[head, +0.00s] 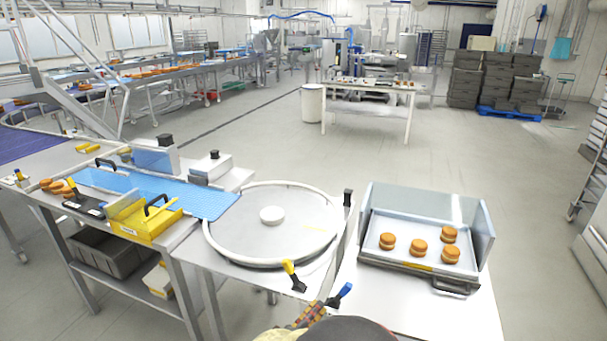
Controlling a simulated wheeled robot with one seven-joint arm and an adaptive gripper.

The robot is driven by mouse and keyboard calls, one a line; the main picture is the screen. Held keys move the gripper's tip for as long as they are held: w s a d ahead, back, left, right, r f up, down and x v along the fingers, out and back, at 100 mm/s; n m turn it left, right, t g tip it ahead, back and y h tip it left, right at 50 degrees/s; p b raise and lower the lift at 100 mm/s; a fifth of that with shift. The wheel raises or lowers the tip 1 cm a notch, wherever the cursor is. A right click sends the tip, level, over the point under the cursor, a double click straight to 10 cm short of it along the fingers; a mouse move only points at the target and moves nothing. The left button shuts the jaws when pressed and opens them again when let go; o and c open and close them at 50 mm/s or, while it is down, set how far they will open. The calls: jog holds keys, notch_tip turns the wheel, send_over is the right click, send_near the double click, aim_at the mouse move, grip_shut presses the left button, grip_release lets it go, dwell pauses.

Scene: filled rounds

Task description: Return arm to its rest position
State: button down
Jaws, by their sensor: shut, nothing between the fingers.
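A dark rounded shape at the bottom edge, right of centre, looks like part of my own arm. My gripper itself cannot be made out in the head view. Several golden filled rounds (419,247) sit apart from each other on a tray (385,258) with raised clear walls at the right.
A yellow-handled scraper (289,268) and a blue-handled tool (343,291) lie near my arm. A blue mat (215,204), a yellow holder (128,230) and more rounds (56,186) are on the left bench. Open floor lies beyond the benches.

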jog(key=s+d+f+g+y, duration=0.1)
jog(key=s+d+g, duration=0.45)
jog(key=s, duration=0.45)
jog(key=s+d+f+g+y, duration=0.1)
jog(key=s+d+f+g, duration=0.1)
jog(key=s+d+g, duration=0.45)
jog(key=s+d+r+m+t+y, duration=0.1)
jog(key=s+r+m+t+y, duration=0.1)
jog(key=r, duration=0.7)
jog(key=s+d+r+m+t+y, duration=0.1)
jog(key=s+d+r+m+y, duration=0.1)
jog(key=s+r+m+y, duration=0.3)
jog(key=shift+s+r+m+t+p, duration=0.35)
jog(key=shift+s+r, duration=0.85)
jog(key=shift+r, duration=1.05)
jog(key=shift+d, duration=0.1)
